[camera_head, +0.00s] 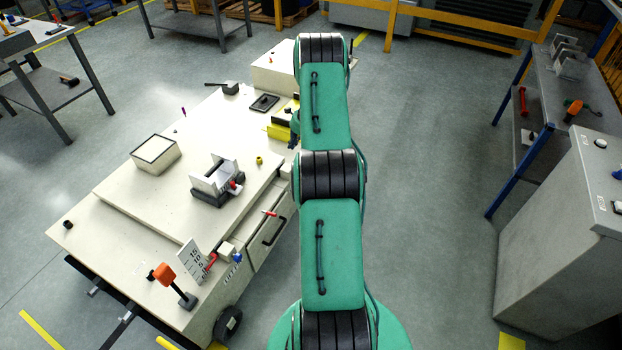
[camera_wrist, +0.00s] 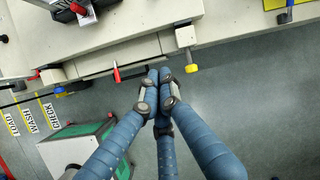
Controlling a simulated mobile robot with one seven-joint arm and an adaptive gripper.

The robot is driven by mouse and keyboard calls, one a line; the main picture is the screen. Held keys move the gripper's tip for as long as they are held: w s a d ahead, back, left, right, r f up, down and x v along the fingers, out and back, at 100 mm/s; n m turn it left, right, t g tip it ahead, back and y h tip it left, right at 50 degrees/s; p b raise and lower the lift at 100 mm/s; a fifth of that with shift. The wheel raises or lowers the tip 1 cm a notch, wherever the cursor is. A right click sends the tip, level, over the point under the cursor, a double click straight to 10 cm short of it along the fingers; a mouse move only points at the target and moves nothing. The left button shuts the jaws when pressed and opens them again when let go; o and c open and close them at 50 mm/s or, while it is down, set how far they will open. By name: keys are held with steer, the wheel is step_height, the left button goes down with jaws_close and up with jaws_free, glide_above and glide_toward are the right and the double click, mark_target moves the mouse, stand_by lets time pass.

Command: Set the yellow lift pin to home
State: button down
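The yellow lift pin (camera_wrist: 191,68) shows in the wrist view as a yellow-ended knob. It sticks out below a cream block (camera_wrist: 186,37) on the carrier's side edge. My gripper (camera_wrist: 159,76) is left of the pin and apart from it in the picture. Its blue fingers are drawn together at the tips, with nothing seen between them. In the head view my green arm covers the area, and neither the gripper nor this pin can be made out. The marking for home cannot be read.
A red-handled lever (camera_wrist: 116,73) is left of my gripper. A dark drawer handle (camera_head: 273,230) lies close by on the carrier (camera_head: 130,210). On its top are a clamp fixture (camera_head: 215,180) and an open box (camera_head: 156,153). A grey cabinet (camera_head: 545,240) stands right, beyond open floor.

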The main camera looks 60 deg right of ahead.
steer(key=s+d+f+m, duration=0.2)
steer(key=s+d+f, duration=0.2)
steer(key=s+f, duration=0.3)
steer(key=s+d+f+m, duration=0.3)
steer(key=s+f, duration=0.3)
steer(key=f, duration=0.5)
steer(key=shift+s+d+f, duration=0.35)
steer(key=shift+d, duration=0.1)
steer(key=shift+f, duration=0.1)
steer(key=w+f+b, duration=0.3)
steer(key=w+f, duration=0.4)
steer(key=f, duration=0.2)
steer(key=shift+w, duration=0.4)
